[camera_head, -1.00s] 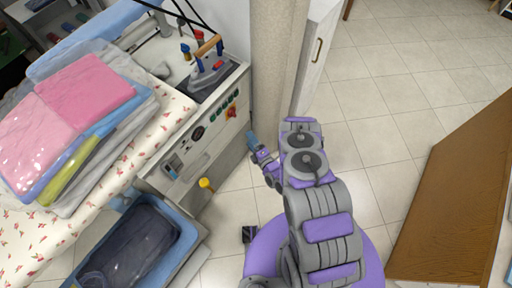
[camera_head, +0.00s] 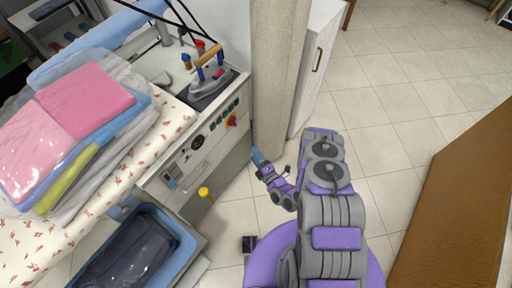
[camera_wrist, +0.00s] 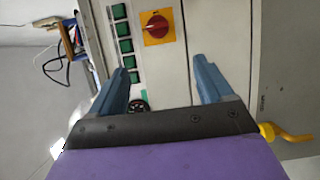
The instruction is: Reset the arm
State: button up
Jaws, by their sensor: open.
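My arm is folded over my purple base in the head view. My gripper (camera_head: 257,158) is low, just right of the ironing station's control panel (camera_head: 205,140). In the wrist view my gripper (camera_wrist: 165,75) is open, its two blue fingers apart with nothing between them. Beyond the fingers are the panel's green buttons (camera_wrist: 124,45) and a red knob on a yellow plate (camera_wrist: 157,27). I cannot tell the exact gap between fingers and panel.
An iron (camera_head: 210,75) stands on the station. Folded clothes (camera_head: 90,95) lie on a flowered ironing cover (camera_head: 170,120). A blue bin (camera_head: 185,245) is below. A beige column (camera_head: 275,80) is close ahead. A wooden counter (camera_head: 460,200) is at right, with clear tiled floor (camera_head: 385,110) between.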

jog(key=w+d+r+m+g+h, duration=0.3)
jog(key=w+r+g, duration=0.2)
jog(key=w+r, duration=0.55)
jog(key=s+d+r+m+g+h, duration=0.2)
jog(key=d+r+m+g+h, duration=0.35)
jog(key=r, duration=0.85)
jog(key=s+d+r+m+g+h, duration=0.1)
jog(key=s+d+r+m+g, duration=0.15)
jog(key=s+r+m, duration=0.85)
jog(key=s+d+r+m+g, duration=0.1)
jog(key=s+d+r+g, duration=0.15)
jog(key=s+r, duration=0.95)
jog(key=s+a+m+g, duration=0.2)
jog(key=s+m, duration=0.1)
jog(key=s, duration=1.5)
jog(key=shift+s+f, duration=0.2)
jog(key=shift+s, duration=0.15)
jog(key=shift+a+m+y, duration=0.1)
jog(key=shift+m+y, duration=0.15)
